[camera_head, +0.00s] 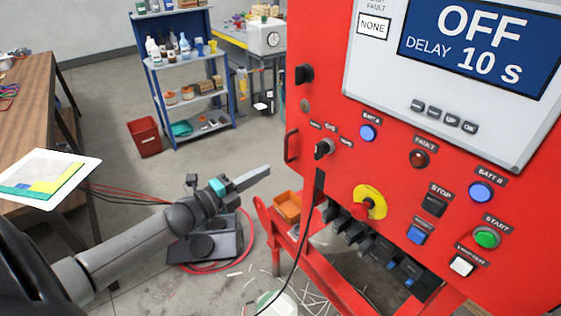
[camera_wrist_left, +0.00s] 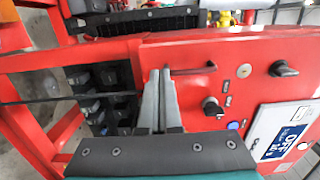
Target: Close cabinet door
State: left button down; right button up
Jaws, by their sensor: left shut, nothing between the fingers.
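The red cabinet door (camera_head: 326,100) fills the right side of the head view, with a display, knobs and buttons on its face. Its dark handle (camera_head: 290,146) is near the left edge. My left gripper (camera_head: 264,170) is shut and empty, just left of the door, a little below the handle in the picture. In the left wrist view, the shut fingers (camera_wrist_left: 160,76) point at the red door (camera_wrist_left: 238,50), beside its handle (camera_wrist_left: 192,70). I cannot tell whether they touch, or how far the door stands ajar. My right gripper is not in view.
Below the door is a red frame (camera_head: 300,250) with dark breakers. A black cable hangs in front of it. A blue shelf (camera_head: 188,75), a red bin (camera_head: 145,137) and a wooden table (camera_head: 30,80) stand further back. Grey floor lies between them, with wire scraps and red hose.

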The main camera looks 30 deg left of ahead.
aim_at(290, 156)
pick_arm(q)
jog(key=shift+x, duration=3.35)
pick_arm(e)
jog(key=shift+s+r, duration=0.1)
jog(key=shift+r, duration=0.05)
